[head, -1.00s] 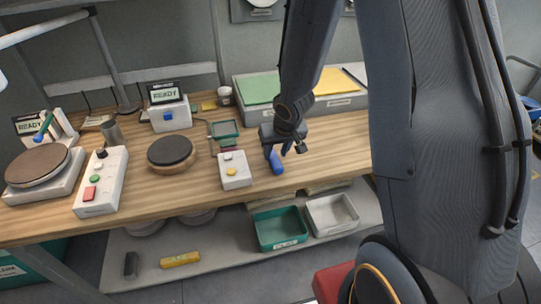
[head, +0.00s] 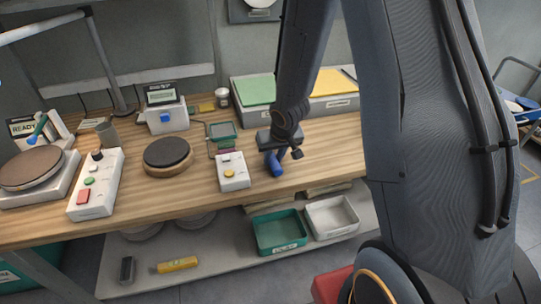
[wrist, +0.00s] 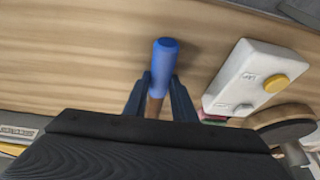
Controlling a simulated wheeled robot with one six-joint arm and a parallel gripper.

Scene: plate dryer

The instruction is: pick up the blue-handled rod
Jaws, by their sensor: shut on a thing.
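The blue-handled rod (head: 276,169) is at the front right of the wooden bench in the head view. In the wrist view its blue handle (wrist: 165,58) sticks out beyond the fingers, with a brown part (wrist: 154,108) behind it. My gripper (head: 283,155) is shut on the rod, one finger on each side; the fingers also show in the wrist view (wrist: 158,95). The far end of the rod is hidden by my gripper. I cannot tell whether the rod touches the bench.
A white box with a yellow button (head: 233,171) stands just left of the rod. A dark round plate (head: 167,154) and a white control box (head: 96,184) are farther left. A grey case with green and yellow panels (head: 340,104) stands behind. Teal (head: 279,232) and white (head: 332,217) trays sit on the lower shelf.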

